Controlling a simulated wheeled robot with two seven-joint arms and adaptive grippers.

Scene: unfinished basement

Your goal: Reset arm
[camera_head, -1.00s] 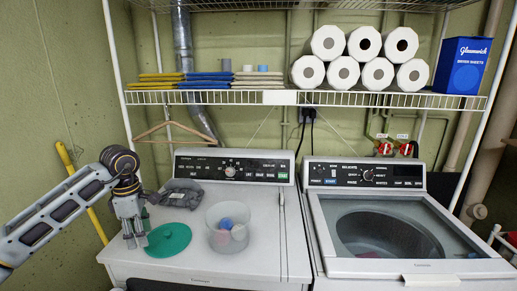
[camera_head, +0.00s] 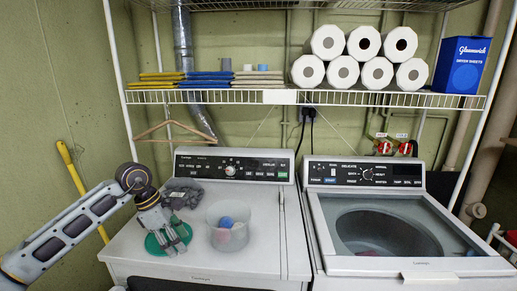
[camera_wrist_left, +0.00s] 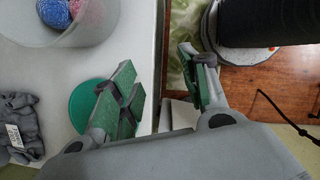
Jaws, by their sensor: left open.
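My left gripper (camera_head: 174,242) is open and empty above the front left of the white dryer top (camera_head: 255,255). In the head view it overlaps the round green lid (camera_head: 152,246) and hides part of it. In the left wrist view its two green-padded fingers (camera_wrist_left: 158,88) stand wide apart with nothing between them. The green lid also shows there beside one finger (camera_wrist_left: 84,106); I cannot tell the gap between them. A clear round tub (camera_head: 213,238) with blue and pink balls stands right of the gripper. My right gripper is not in view.
A grey cloth (camera_head: 185,193) lies behind the gripper. The washer (camera_head: 400,270) stands right of the dryer. A wire shelf (camera_head: 285,98) above holds paper rolls (camera_head: 342,73) and a blue box (camera_head: 463,65). A yellow pole (camera_head: 75,185) leans at left.

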